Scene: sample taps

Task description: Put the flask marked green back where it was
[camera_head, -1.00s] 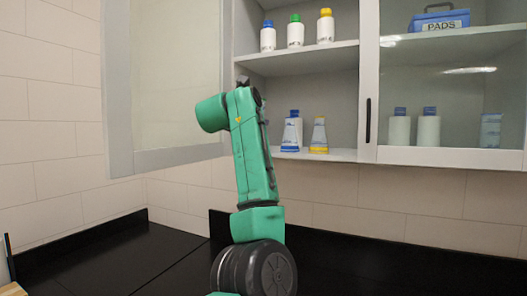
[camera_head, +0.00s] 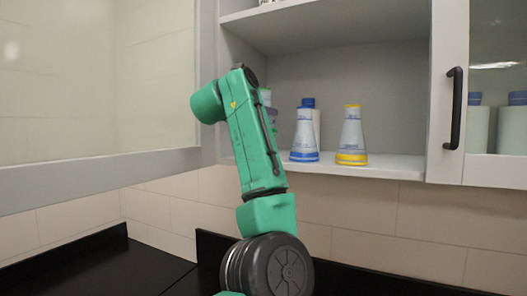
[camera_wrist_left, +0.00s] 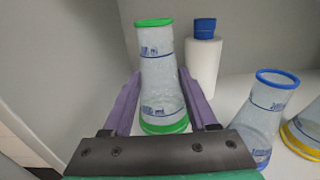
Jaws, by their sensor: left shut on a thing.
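The flask marked green (camera_wrist_left: 160,65) is a clear conical flask with a green rim and green base band. It stands upright between the purple fingers of my left gripper (camera_wrist_left: 157,90), which is shut on it. My right gripper is out of view.
The shelf (camera_head: 395,165) is inside an open wall cabinet. A white bottle with a blue cap (camera_wrist_left: 204,55) stands behind the flasks. The open cabinet door (camera_head: 95,80) is at left, a closed glass door with a black handle (camera_head: 453,108) at right. A black counter lies below.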

